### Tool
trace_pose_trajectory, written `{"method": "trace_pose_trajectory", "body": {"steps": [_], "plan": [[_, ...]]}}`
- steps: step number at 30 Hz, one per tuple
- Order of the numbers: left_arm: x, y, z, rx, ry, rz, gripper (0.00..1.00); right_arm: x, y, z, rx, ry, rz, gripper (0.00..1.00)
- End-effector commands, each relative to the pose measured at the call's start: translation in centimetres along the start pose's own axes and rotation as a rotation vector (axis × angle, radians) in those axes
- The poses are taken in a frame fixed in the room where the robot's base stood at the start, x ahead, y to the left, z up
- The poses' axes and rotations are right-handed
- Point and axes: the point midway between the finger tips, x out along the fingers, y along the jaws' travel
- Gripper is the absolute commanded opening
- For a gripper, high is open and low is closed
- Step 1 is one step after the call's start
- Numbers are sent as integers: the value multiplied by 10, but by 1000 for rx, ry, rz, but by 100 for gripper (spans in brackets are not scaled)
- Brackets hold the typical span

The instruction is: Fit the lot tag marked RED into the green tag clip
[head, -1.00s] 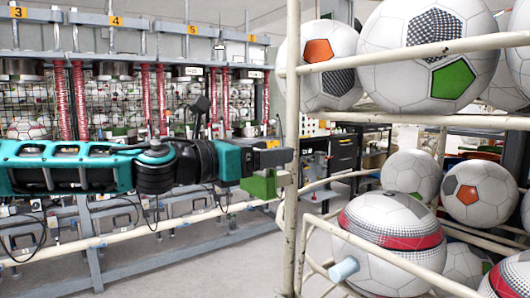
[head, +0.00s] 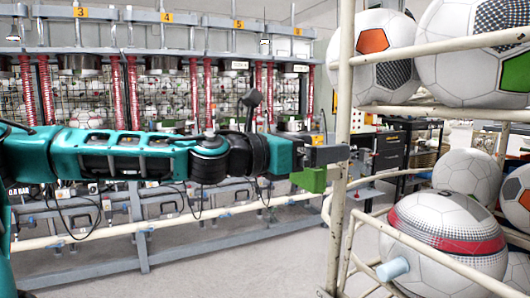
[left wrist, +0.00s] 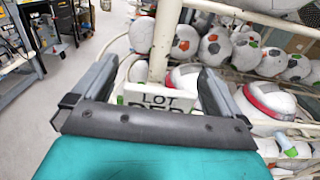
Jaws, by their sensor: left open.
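My left gripper (head: 328,155) reaches in from the left in the head view, its tip at the pale post. In the left wrist view it (left wrist: 155,88) is open, its two fingers apart. A white tag (left wrist: 165,100) printed LOT shows between the fingers; its lower line is cut off by the gripper body, so the colour word is not clear. I cannot tell whether it touches the fingers. A green block (head: 310,180), which looks like the green tag clip, hangs just below the gripper beside the post; what holds it is hidden. My right gripper is out of view.
The pale post (head: 343,120) belongs to a tube rack carrying several footballs, one with a red band (head: 448,228). A light-blue roller end (head: 393,269) sticks out of the rack. Numbered press stations (head: 166,18) stand behind my arm. Grey floor (head: 230,270) is open in front.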

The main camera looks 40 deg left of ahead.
Motion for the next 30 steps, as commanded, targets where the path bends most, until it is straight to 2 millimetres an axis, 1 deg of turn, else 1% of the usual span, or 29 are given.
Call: {"method": "trace_pose_trajectory", "body": {"steps": [1, 14, 26, 30], "plan": [[-2, 0, 2, 1, -2, 1, 100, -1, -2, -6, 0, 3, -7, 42], [-26, 0, 3, 1, -4, 0, 100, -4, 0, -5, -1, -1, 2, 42], [-50, 0, 0, 4, -3, -1, 100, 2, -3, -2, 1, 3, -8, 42], [-61, 0, -1, 7, -4, 0, 100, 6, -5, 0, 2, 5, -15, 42]]}}
